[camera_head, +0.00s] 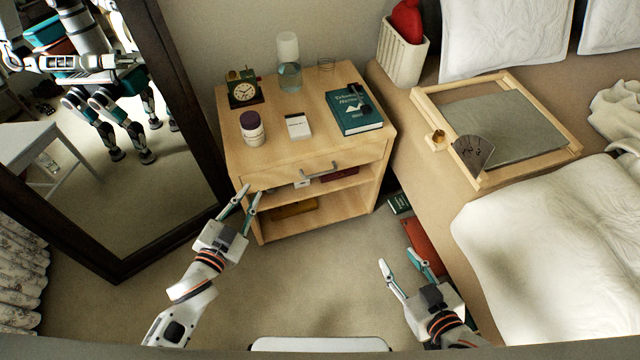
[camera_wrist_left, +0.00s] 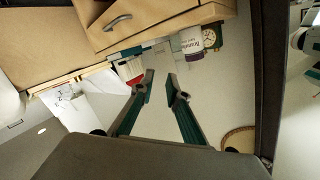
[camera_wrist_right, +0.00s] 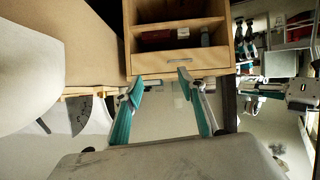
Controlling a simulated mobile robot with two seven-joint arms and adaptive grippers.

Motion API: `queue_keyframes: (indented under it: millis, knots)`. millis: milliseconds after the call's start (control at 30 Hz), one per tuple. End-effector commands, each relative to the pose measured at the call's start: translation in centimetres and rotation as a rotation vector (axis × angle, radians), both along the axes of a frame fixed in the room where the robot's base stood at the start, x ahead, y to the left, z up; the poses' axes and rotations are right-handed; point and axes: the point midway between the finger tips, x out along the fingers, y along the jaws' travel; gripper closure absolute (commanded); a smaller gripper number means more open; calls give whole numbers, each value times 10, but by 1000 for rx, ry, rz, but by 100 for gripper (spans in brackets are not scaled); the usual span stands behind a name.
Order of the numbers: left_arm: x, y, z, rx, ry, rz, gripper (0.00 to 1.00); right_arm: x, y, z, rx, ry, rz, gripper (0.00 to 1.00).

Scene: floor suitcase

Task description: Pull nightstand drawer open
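The wooden nightstand (camera_head: 230,150) stands against the wall in the head view. Its drawer is under the top, and the grey bar handle (camera_head: 320,168) is on the drawer front. The drawer looks shut. The handle also shows in the left wrist view (camera_wrist_left: 118,22) and in the right wrist view (camera_wrist_right: 178,61). My left gripper (camera_head: 247,192) is open and empty, in front of the nightstand's left side, left of the handle and apart from it. My right gripper (camera_head: 399,262) is open and empty, lower right of the nightstand beside the bed.
On the nightstand top are a clock (camera_head: 243,91), a purple-lidded jar (camera_head: 252,127), a white box (camera_head: 298,125), a lamp or bottle (camera_head: 289,70) and a green book (camera_head: 354,112). A mirror (camera_head: 170,50) stands left, the bed (camera_head: 440,170) right. The floor between is mostly clear.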

Motion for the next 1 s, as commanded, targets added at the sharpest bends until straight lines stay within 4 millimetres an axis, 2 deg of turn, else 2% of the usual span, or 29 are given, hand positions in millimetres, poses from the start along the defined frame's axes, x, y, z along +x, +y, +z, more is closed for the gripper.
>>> queue_keyframes:
  millis: [33,200,267,400,500,633,867,1000]
  knots:
    - [16,-9,-17,32,-39,-43,85,-5,2,-18,6,16,3,60]
    - [66,-48,-31,150,-183,-227,85,-5,10,-29,23,14,10,60]
    - [79,-62,-42,196,-215,-300,85,-5,12,-34,30,17,11,60]
    - [103,-91,-79,301,-247,-472,85,-7,17,-44,46,27,14,60]
    - [114,-104,-106,367,-243,-577,85,-8,19,-48,55,32,15,60]
    - [123,-112,-127,429,-231,-661,85,-7,20,-49,61,31,16,60]
    - [134,-120,-134,461,-226,-699,85,-4,22,-45,71,23,15,60]
    - [144,-135,-139,459,-227,-699,85,-4,26,-45,90,21,12,60]
